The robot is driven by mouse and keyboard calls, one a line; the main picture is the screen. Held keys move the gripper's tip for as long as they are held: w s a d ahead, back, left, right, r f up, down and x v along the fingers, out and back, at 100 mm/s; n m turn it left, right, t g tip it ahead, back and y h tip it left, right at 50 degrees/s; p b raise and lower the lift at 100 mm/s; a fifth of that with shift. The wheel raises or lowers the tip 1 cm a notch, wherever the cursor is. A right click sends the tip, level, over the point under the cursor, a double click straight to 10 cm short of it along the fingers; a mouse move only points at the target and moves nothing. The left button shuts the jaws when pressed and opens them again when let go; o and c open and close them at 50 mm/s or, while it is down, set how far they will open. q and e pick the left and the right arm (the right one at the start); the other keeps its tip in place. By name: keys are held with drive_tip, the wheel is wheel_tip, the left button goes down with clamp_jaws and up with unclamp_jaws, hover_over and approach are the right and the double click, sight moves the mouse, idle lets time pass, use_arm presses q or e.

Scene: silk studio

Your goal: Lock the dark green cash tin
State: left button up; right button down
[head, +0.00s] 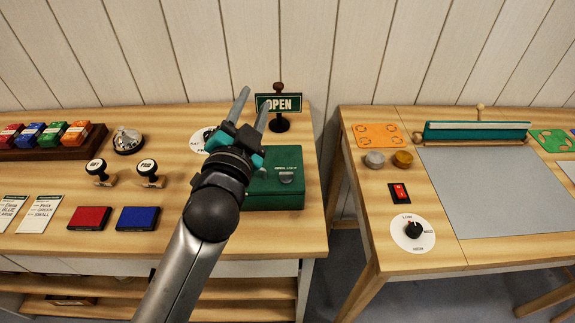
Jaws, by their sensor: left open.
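The dark green cash tin (268,198) sits closed near the right end of the left table. My left gripper (249,103) is open and empty. Its fingers point up and away, and they appear over the tin's back left corner. The gripper and wrist hide the tin's left part. My right gripper is not in view.
An OPEN sign (280,104) stands behind the tin. Left are two stamps (148,172), a red pad (89,218), a blue pad (138,218) and a bell (128,140). The right table (370,165), across a gap, has a dial (412,231) and a red switch (399,192).

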use_arm(q)
drive_tip(key=s+d+r+m+g+h, duration=0.3)
drive_tip(key=d+r+m+g+h, duration=0.1)
drive_tip(key=d+r+m+h, duration=1.25)
drive_tip(key=s+d+f+m+g+h, duration=0.1)
drive_tip(key=s+d+m+g+h, duration=0.3)
drive_tip(key=m+g, duration=0.75)
drive_tip(key=m+g+y, duration=0.3)
drive_tip(key=m+y, duration=1.2)
drive_tip(key=y, duration=0.9)
hover_over(286, 173)
wheel_tip(286, 173, down, 14)
wheel_tip(286, 173, down, 15)
drive_tip(key=shift+f, duration=0.1)
